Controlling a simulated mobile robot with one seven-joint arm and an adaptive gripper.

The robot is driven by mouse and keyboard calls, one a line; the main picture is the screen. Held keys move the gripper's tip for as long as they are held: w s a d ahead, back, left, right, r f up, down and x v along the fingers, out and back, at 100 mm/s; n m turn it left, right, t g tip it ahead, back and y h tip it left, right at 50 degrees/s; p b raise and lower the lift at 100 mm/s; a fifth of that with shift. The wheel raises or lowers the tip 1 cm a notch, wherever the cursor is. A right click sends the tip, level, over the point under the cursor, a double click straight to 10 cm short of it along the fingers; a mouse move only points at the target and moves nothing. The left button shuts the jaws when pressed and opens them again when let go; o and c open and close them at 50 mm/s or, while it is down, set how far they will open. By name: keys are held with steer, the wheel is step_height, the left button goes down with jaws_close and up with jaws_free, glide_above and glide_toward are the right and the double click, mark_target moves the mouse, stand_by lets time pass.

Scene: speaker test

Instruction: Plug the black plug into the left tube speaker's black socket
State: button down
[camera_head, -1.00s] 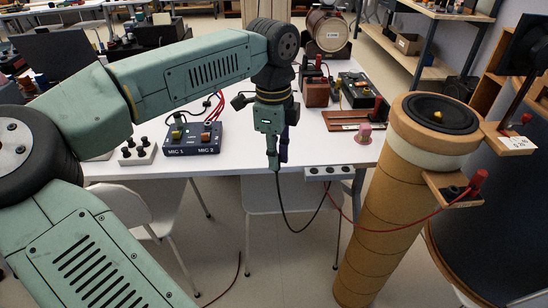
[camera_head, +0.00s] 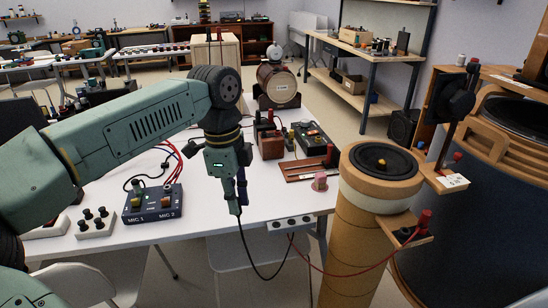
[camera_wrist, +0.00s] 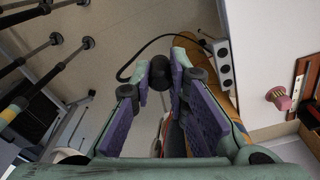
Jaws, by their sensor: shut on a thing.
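The left tube speaker (camera_head: 354,248) is a tan cardboard tube with a black cone on top, right of centre in the head view. A small wooden ledge (camera_head: 388,232) juts from its side. On it are a black socket (camera_head: 404,234) and a red plug (camera_head: 424,221) standing upright. My gripper (camera_head: 238,196) points down over the table's front edge, left of the speaker and apart from it. It is shut on the black plug, whose round dark end (camera_wrist: 159,69) shows between the fingertips in the wrist view. Its black cable (camera_head: 252,262) hangs below.
A socket strip (camera_head: 291,223) sits at the white table's front edge, with a red cable running to the ledge. A MIC box (camera_head: 153,203) stands on the table at left. Another large speaker (camera_head: 462,235) stands at right. A pink knob (camera_head: 320,182) is near the table's edge.

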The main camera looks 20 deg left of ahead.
steer(key=w+d+f+m+y+b, duration=0.15)
steer(key=f+m+b, duration=0.25)
steer(key=f+m, duration=0.5)
steer(key=w+f+m+h+b, duration=0.15)
steer(key=f+m+b, duration=0.3)
steer(key=f, duration=0.75)
steer(key=w+d+f+n, duration=0.1)
steer(key=d+f+n, duration=0.5)
steer(key=f+n, duration=0.4)
steer(key=w+d+f+n, duration=0.2)
steer(key=d+f+n, duration=0.5)
steer(key=f+n, duration=0.3)
steer(key=w+d+f+n+y, duration=0.1)
steer(key=d+f+n, duration=0.6)
steer(key=f+n, duration=0.3)
steer(key=shift+w+f+p, duration=0.15)
steer(key=shift+f+p, duration=0.1)
steer(key=shift+p, duration=0.05)
